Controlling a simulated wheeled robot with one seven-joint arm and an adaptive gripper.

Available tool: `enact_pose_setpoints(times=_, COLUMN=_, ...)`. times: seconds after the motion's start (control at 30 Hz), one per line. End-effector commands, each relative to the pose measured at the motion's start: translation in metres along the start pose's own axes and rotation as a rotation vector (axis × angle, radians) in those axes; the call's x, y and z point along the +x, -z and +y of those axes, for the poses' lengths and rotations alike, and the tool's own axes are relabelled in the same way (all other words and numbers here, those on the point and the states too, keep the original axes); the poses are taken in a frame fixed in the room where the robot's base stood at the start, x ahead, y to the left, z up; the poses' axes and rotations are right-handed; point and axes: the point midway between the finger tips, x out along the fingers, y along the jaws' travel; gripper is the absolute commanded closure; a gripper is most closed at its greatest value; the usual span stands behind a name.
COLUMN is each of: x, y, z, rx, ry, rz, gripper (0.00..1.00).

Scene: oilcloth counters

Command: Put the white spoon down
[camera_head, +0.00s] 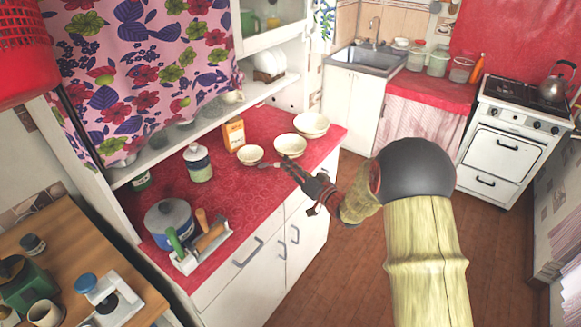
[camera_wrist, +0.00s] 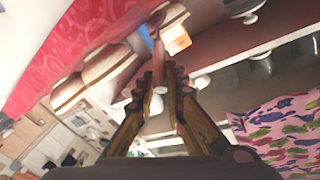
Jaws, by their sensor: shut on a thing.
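My gripper (camera_head: 289,166) reaches over the front edge of the red counter (camera_head: 262,190), close to the bowls. In the wrist view my gripper (camera_wrist: 160,82) is shut on a thin spoon (camera_wrist: 157,35), which sticks out beyond the fingertips. The spoon looks pinkish in this light, and its held end is hidden between the fingers. In the head view only a small bit of the spoon (camera_head: 266,165) shows, left of the fingertips. I cannot tell whether it touches the counter.
Several cream bowls stand near the fingertips: a small one (camera_head: 250,155), a middle one (camera_head: 290,145) and a large one (camera_head: 311,124). An orange carton (camera_head: 234,136) and a lidded jar (camera_head: 198,163) stand behind. A utensil holder (camera_head: 200,247) is front left.

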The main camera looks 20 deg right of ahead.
Motion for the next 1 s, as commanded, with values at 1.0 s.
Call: enact_pose_setpoints(times=1.0, x=-0.0096, y=0.0017, z=0.0001, rx=0.0, ry=-0.002, rz=0.0, gripper=0.7)
